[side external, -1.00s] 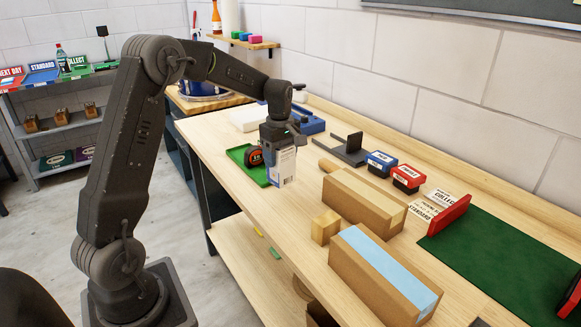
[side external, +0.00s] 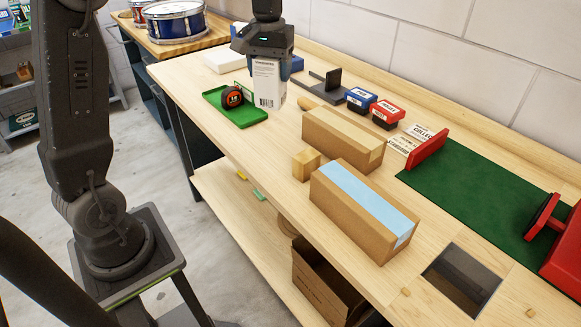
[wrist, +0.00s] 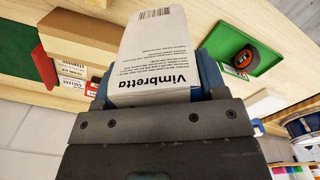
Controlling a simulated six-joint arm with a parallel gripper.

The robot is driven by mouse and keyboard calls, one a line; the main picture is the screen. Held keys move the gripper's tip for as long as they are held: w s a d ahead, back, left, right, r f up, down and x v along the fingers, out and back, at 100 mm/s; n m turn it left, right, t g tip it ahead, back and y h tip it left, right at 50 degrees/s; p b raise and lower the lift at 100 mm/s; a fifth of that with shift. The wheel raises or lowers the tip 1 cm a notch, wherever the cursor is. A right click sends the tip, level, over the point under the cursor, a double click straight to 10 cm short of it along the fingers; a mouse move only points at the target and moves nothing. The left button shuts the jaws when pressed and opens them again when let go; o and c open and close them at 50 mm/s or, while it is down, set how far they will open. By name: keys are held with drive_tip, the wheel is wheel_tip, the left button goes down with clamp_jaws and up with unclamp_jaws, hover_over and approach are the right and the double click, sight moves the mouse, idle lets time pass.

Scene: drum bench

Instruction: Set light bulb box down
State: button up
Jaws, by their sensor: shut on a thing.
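The light bulb box (side external: 269,84) is a white carton with printed text and a barcode. It hangs upright from my gripper (side external: 264,55), which is shut on its upper part. In the side view the box appears above the bench, just right of the green tray; the exact gap under it is hard to judge. In the wrist view the box (wrist: 153,52) fills the middle, with the word Vimbretta on its face, and my gripper (wrist: 155,90) grips it from both sides.
The green tray (side external: 248,119) holds a tape measure (side external: 232,97). Two cardboard boxes (side external: 330,148) (side external: 345,222) and a small wooden block (side external: 306,165) stand on the bench (side external: 240,150). Blue and red stamp-like boxes (side external: 361,99) (side external: 387,114) sit behind. A square opening (side external: 462,278) lies at front right.

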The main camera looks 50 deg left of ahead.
drive_tip(key=d+r+m, duration=0.3)
drive_tip(key=d+m, duration=0.4)
drive_tip(key=d, duration=0.1)
drive_tip(key=s+a+f+n, duration=0.2)
drive_tip(key=a+f+n, duration=0.2)
drive_tip(key=a+n, duration=0.6)
drive_tip(key=s+a+f+n, duration=0.3)
drive_tip(key=a+n, duration=0.6)
drive_tip(key=a, duration=0.3)
drive_tip(key=shift+a+f+n, duration=0.35)
drive_tip(key=shift+f+n, duration=0.05)
drive_tip(key=shift+f, duration=0.05)
drive_tip(key=shift+w, duration=0.1)
drive_tip(key=w+d+f, duration=0.2)
drive_tip(key=w+f, duration=0.1)
drive_tip(key=w+d+f, duration=0.5)
drive_tip(key=f, duration=0.2)
drive_tip(key=shift+w+d, duration=0.35)
drive_tip(key=shift+w, duration=0.05)
drive_tip(key=shift+f, duration=0.25)
drive_tip(key=shift+f, duration=0.1)
